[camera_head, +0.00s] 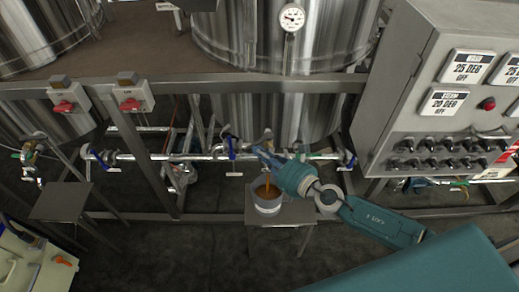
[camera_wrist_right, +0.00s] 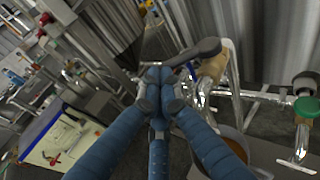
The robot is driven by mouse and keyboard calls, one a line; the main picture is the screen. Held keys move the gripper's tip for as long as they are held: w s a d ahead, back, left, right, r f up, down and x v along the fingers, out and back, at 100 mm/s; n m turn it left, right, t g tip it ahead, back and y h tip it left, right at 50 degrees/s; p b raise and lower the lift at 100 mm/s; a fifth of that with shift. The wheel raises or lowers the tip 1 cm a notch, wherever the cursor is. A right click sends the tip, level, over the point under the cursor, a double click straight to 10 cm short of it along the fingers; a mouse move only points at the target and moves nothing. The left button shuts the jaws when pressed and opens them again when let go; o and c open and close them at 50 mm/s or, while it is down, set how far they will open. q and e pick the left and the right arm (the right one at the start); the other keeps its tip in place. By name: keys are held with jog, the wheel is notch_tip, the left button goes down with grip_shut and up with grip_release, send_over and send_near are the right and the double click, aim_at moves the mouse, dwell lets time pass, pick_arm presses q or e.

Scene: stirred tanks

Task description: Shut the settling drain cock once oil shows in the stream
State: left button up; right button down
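An orange-brown stream (camera_head: 267,184) runs down into a pale bucket (camera_head: 268,205) on a small stand (camera_head: 285,214); part of the bucket rim (camera_wrist_right: 236,139) shows in the right wrist view. The drain cock's dark lever (camera_wrist_right: 196,50) sits on a brass-coloured body (camera_wrist_right: 212,68). My right gripper (camera_head: 260,152) is at the cock, above the bucket. In the right wrist view its blue fingertips (camera_wrist_right: 157,75) are together, right at the lever's free end. I cannot tell whether they touch it. My left gripper is not in view.
A steel pipe with several blue-handled valves (camera_head: 232,148) runs along the frame. A control cabinet (camera_head: 412,95) stands at right. Tanks (camera_head: 285,40) rise behind the rail (camera_head: 255,84). A pale cart (camera_head: 35,262) is at lower left. The dark floor (camera_head: 180,250) in front is open.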

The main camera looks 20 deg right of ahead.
jog(key=shift+w+a, duration=0.15)
jog(key=shift+w, duration=0.1)
